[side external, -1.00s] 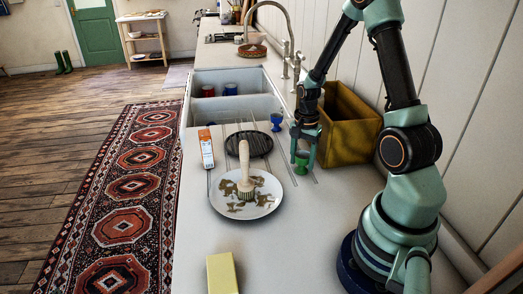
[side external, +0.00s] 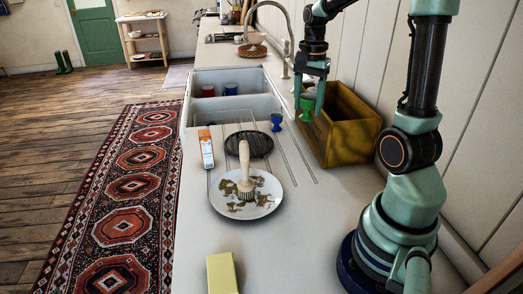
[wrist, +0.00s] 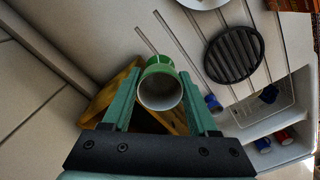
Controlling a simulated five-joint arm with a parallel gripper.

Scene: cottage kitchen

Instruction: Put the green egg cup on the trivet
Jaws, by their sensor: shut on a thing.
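The green egg cup (side external: 307,103) is held between the fingers of my gripper (side external: 310,92), lifted well above the counter. In the wrist view the green egg cup (wrist: 160,84) sits between the two fingertips of my gripper (wrist: 158,92), its pale hollow facing the camera. The trivet, a dark round slatted disc (side external: 249,144), lies flat on the ridged drainer behind the plate. The trivet (wrist: 234,54) also shows at the upper right of the wrist view, apart from the cup. Nothing stands on the trivet.
A blue egg cup (side external: 276,122) stands just right of the trivet. A carton (side external: 206,149) is to its left, and a dirty plate (side external: 270,200) with a brush (side external: 245,172) is in front. A wooden box (side external: 350,135) stands near the wall; the sink (side external: 205,79) is behind.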

